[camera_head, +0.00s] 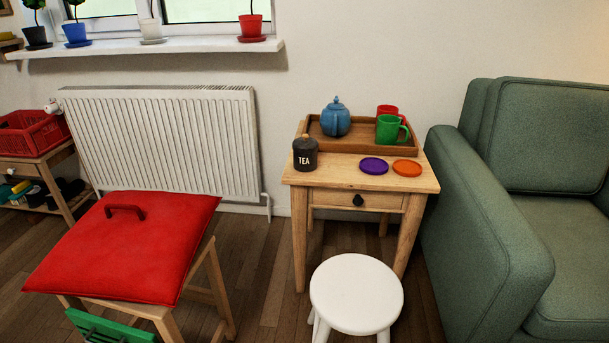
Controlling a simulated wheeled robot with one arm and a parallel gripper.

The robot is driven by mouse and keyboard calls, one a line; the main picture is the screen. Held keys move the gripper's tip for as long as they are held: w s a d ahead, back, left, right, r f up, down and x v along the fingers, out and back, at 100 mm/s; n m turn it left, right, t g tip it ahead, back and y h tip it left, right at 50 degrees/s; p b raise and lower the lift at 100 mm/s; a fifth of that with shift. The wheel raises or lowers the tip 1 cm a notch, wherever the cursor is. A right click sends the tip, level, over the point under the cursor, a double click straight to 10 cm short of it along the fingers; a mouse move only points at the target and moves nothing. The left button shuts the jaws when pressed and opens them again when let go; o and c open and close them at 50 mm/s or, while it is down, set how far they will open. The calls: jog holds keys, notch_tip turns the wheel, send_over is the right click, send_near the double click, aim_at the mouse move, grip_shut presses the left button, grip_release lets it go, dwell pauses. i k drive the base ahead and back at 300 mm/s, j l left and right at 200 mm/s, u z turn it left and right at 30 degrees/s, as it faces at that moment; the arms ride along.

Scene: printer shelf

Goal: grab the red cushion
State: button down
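The red cushion (140,255) lies flat on a wooden seat (204,290) at the lower left. A dark red arched handle (125,211) stands up from the cushion's top near its far edge. Nothing covers the cushion's top. The cushion hides most of the seat; parts of the wooden legs and frame show below it. My gripper is not in view.
A green slatted object (105,328) is cut off below the cushion. A white stool (357,293) stands before a wooden side table (330,178) with a tray, teapot, mugs, tea tin and coasters. A radiator (160,140) is behind. A green armchair (490,240) is right.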

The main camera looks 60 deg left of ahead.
aim_at(137, 246)
jog(key=u, duration=3.15)
